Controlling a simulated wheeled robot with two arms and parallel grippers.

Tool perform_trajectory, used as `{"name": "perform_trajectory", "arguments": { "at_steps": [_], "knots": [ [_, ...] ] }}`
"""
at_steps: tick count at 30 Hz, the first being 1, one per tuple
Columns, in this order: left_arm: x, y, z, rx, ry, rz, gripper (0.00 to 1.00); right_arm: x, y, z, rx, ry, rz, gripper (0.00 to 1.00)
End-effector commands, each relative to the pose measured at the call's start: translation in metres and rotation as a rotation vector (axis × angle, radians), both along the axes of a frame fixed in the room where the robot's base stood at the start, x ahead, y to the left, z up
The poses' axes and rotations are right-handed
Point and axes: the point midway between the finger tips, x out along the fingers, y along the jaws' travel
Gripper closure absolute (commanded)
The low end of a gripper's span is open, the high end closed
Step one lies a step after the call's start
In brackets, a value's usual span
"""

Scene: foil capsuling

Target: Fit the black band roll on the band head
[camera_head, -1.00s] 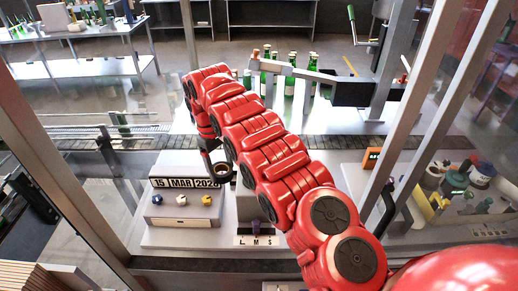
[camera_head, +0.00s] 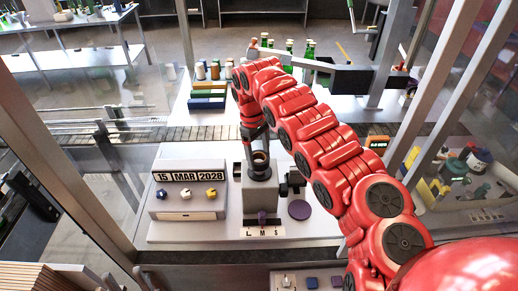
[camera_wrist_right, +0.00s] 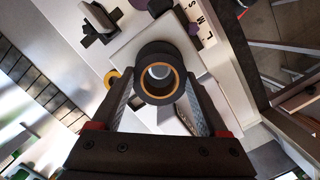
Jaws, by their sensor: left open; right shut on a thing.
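The black band roll (camera_head: 260,160) is a dark ring with a tan core, also seen in the right wrist view (camera_wrist_right: 160,75). My right gripper (camera_wrist_right: 160,92) is shut on it, one finger on each side. The roll is over the band head (camera_head: 261,196), a grey upright unit with a purple knob and an L M S scale in front. A pale round spot shows through the core in the wrist view. I cannot tell whether the roll is seated or just above. My left gripper is out of view.
A date panel (camera_head: 188,192) reading 15 MAR 2028, with three knobs, stands left of the head. A dark fixture (camera_head: 292,182) and purple disc (camera_head: 300,209) are to its right. Colored blocks (camera_head: 208,98) and green bottles stand behind the conveyor. Frame posts flank the station.

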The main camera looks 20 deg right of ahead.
Motion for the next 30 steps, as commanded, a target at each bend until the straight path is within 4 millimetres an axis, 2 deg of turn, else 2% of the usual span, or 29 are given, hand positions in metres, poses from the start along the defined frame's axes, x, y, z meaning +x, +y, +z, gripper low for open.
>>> {"name": "perform_trajectory", "arguments": {
  "at_steps": [30],
  "knots": [
    [0.000, 0.000, -0.010, 0.000, 0.000, 0.000, 0.50, -0.001, 0.000, -0.005, -0.001, -0.001, -0.001, 0.97]
  ]
}}
